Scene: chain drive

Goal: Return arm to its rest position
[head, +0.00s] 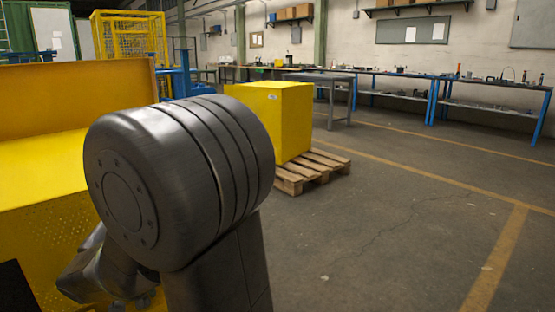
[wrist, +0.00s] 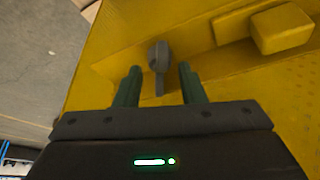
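My gripper (wrist: 159,68) shows in the wrist view with its two dark green fingers apart and nothing held between them. A grey part with a rounded head and a narrow stem (wrist: 158,55) shows between and beyond the fingertips, against a yellow surface. I cannot tell whether it is close enough to touch the fingers. In the head view my own arm fills the left middle and hides what lies behind it; my gripper's fingers are not visible there.
A yellow machine (head: 38,170) stands close at the left; a raised yellow block (wrist: 282,28) shows on it in the wrist view. A yellow box (head: 285,115) sits on a wooden pallet (head: 318,168). Workbenches (head: 400,74) line the back wall. The floor at right is clear.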

